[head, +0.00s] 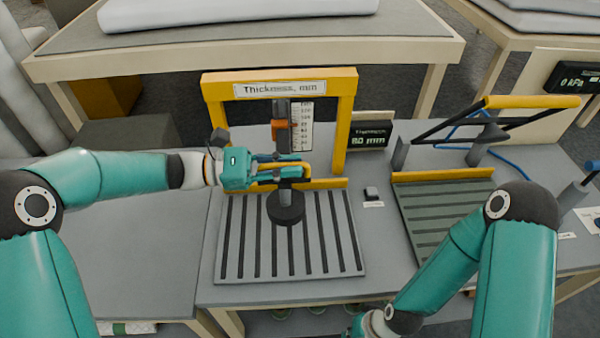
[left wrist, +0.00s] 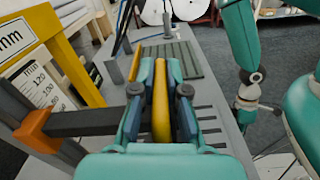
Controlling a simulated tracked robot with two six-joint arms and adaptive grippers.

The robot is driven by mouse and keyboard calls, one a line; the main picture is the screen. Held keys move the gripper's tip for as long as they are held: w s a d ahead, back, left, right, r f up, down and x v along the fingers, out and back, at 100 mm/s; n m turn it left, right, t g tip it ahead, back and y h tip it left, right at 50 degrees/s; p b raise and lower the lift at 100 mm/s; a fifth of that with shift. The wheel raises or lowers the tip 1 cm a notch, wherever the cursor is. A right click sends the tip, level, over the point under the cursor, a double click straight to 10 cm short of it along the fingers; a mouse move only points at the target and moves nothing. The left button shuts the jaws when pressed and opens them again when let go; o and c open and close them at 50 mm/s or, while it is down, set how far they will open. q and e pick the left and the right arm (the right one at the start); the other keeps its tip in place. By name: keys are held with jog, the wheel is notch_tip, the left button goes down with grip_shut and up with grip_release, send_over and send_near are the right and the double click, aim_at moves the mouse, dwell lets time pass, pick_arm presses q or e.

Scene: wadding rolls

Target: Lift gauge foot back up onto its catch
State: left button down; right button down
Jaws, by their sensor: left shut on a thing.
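The thickness gauge is a yellow frame (head: 348,110) with a dark upright post, a scale (head: 302,125) and an orange slider piece (head: 284,130). Its round black foot (head: 286,208) hangs on a short stem over the slatted grey plate (head: 240,250); the gap beneath it is hard to judge. My left gripper (head: 300,172) is shut on the yellow handle (left wrist: 161,105) above the foot, with a finger on each side. The orange piece also shows in the left wrist view (left wrist: 38,130). My right gripper's wrist (head: 378,322) is low at the bottom edge; its fingers are not clear.
A display (head: 370,135) behind the plate reads 80 mm. A small dark block (head: 371,194) lies right of the plate. Farther right stands a second slatted plate (head: 435,215) with a yellow-topped lever (head: 530,101). Bench space left of the plate is clear.

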pick_arm(q)
notch_tip(320, 180, up, 5)
jog(key=shift+r+p, duration=0.1)
jog(key=shift+p, duration=0.9)
jog(key=shift+w, duration=0.15)
jog(key=shift+r, duration=0.1)
jog(key=c, duration=1.2)
grip_release()
jog(key=shift+a+f, duration=0.2)
jog(key=shift+a, duration=0.05)
jog(key=a, duration=1.1)
jog(key=shift+s+a, duration=0.3)
jog(key=shift+s, duration=0.15)
